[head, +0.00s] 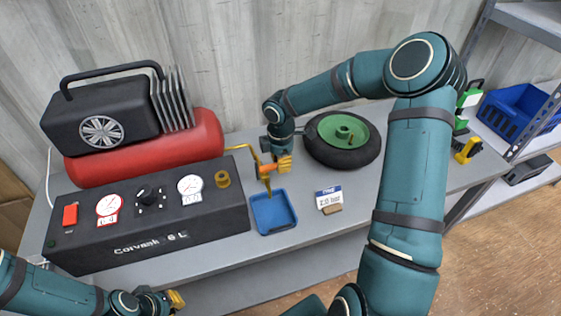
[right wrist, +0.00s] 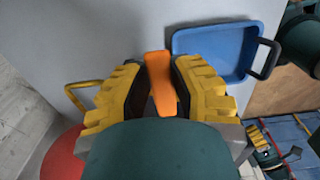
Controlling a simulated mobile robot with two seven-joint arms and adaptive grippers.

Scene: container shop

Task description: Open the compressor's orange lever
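The compressor has a red tank (head: 205,135) and a black control panel (head: 150,232). Its orange lever (head: 266,169) sits on yellow piping (head: 257,153) at the panel's right end. In the right wrist view the orange lever (right wrist: 161,88) stands between the yellow fingers of my right gripper (right wrist: 160,72). These fingers are apart, with the lever close to the pads; firm contact is not clear. In the head view my right gripper (head: 284,163) is just right of the lever. My left gripper (head: 176,299) is low at the front, partly cut off, its fingers unclear.
A blue tray (head: 291,212) lies below the lever, on the grey bench (head: 345,228). A small pressure sign (head: 329,198) stands right of the tray. A shelf with a blue bin (head: 500,118) is at right.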

